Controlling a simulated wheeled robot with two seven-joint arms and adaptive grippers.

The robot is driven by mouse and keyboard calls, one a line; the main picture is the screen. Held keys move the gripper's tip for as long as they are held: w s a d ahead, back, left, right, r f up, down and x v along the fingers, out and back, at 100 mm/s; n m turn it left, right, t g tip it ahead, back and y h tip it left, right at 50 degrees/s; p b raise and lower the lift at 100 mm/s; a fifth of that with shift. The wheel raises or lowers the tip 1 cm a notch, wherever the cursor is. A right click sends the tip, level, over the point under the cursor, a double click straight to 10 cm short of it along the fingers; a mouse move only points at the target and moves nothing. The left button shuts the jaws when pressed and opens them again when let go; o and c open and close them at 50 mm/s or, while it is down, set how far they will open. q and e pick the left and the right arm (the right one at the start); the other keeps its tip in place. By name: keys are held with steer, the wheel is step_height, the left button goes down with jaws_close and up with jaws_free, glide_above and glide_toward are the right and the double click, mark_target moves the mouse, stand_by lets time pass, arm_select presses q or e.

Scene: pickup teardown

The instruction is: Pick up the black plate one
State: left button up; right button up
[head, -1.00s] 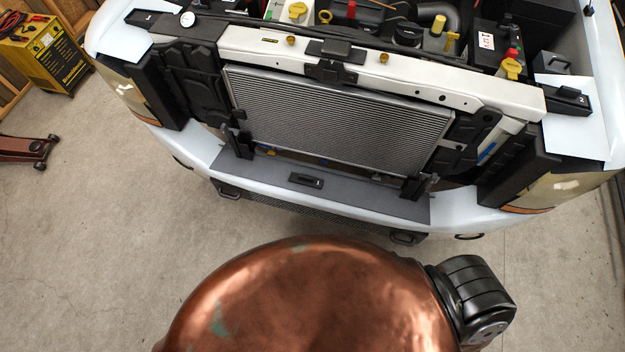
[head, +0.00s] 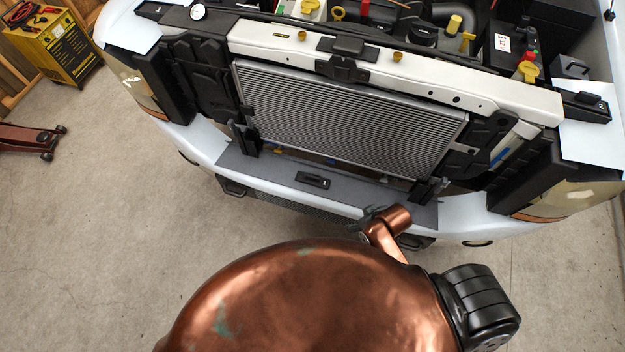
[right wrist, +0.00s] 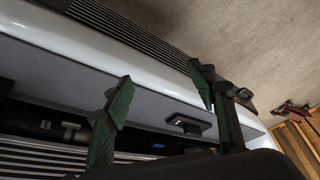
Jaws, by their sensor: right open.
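Three similar small black plates with raised grips show in the head view. Another (head: 585,106), which seems marked 2, lies on a white sheet at the right. A third (head: 312,180) lies on the grey bumper shelf; its mark is too small to read. My right gripper (head: 372,217) is above the shelf's front edge, right of the third plate. In the right wrist view its green fingers (right wrist: 161,72) are apart and empty, with a black plate (right wrist: 188,124) beyond them. My left gripper is out of view.
The silver radiator (head: 350,120) stands behind the grey shelf (head: 268,166), with black upright brackets at its lower corners. A white crossbar (head: 420,75) runs above it. A yellow charger (head: 55,45) and a floor jack (head: 30,138) stand on the left floor.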

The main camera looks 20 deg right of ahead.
mark_target(313, 176)
steer(key=w+a+n+y, duration=0.1)
steer(key=w+a+n, duration=0.1)
steer(key=w, duration=0.3)
steer(key=w+a+r+n+g, duration=0.1)
steer(key=w+a+n, duration=0.1)
steer(key=w+a, duration=0.3)
steer(key=w+a+n+y, duration=0.1)
steer(key=w+a+n, duration=0.2)
steer(key=w, duration=0.4)
steer(key=shift+w+a+r+y, duration=0.25)
steer(key=shift+a+r+y, duration=0.05)
steer(key=shift+n+g, duration=0.3)
steer(key=shift+n, duration=0.1)
steer(key=w+d, duration=0.1)
steer(key=w+d+r, duration=0.1)
steer(key=w, duration=0.2)
steer(key=shift+w+d+r, duration=0.1)
steer(key=shift+d+r, duration=0.1)
steer(key=shift+d, duration=0.2)
steer(key=shift+w+d, duration=0.15)
steer(key=shift+w, duration=0.1)
steer(key=b+x, duration=0.1)
steer(key=x, duration=0.6)
steer(key=shift+f, duration=0.25)
steer(key=c, duration=1.3)
